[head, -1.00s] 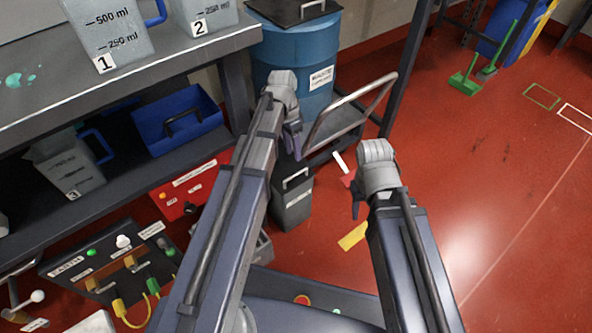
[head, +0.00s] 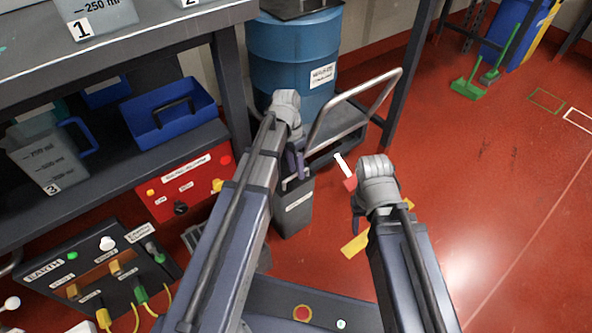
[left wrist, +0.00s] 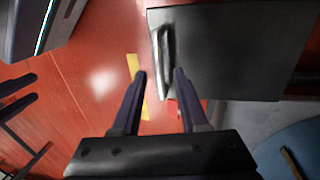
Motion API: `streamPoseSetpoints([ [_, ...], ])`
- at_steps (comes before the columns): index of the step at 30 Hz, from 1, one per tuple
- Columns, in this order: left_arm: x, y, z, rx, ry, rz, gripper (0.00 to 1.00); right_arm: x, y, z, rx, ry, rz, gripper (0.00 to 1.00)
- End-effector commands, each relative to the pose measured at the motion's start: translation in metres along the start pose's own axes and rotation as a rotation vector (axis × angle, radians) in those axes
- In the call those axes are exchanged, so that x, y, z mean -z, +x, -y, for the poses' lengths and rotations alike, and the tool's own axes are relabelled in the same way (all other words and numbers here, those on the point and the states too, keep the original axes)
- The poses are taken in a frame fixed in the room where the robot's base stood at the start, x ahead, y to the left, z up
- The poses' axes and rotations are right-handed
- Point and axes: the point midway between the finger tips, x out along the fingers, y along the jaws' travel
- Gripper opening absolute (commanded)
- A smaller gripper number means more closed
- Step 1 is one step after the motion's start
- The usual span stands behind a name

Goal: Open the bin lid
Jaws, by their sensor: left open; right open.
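The bin (head: 293,212) is a small dark grey box with a white label, standing on the red floor. Its dark flat lid (left wrist: 235,60) shows closely in the left wrist view, with a silver bar handle (left wrist: 163,62) near one edge. The lid looks closed. My left gripper (head: 297,172) is above the bin and hides much of its top. In the left wrist view its two fingers (left wrist: 160,74) are apart, with the handle's end between the tips in the picture; contact cannot be told. My right gripper (head: 354,212) is open and empty to the right of the bin.
A cart with a metal push bar (head: 352,100) and a blue drum (head: 295,50) stand behind the bin. A bench with a blue tray (head: 172,112) and a red box (head: 186,184) is at left. The floor at right is mostly clear.

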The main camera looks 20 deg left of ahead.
Motion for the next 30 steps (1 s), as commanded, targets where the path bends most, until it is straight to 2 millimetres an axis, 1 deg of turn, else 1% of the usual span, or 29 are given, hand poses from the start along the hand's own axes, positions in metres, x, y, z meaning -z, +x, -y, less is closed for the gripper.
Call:
streamPoseSetpoints([
  [3,0.0,-0.0008,-0.0001,0.0,0.0,0.0,0.43,0.0,-0.0008,-0.0001,0.0,0.0,0.0,0.5],
  [12,0.0,-0.0007,0.0,0.0,0.0,0.0,0.1,-0.0001,-0.0007,-0.0001,0.0,0.0,0.0,0.5],
  [15,0.0,-0.0007,0.0,0.0,0.0,0.0,0.0,-0.0001,-0.0007,-0.0001,0.0,0.0,0.0,0.5],
  [30,-0.0001,-0.0007,-0.0001,0.0,0.0,0.0,0.0,-0.0001,-0.0007,-0.0001,0.0,0.0,0.0,0.5],
])
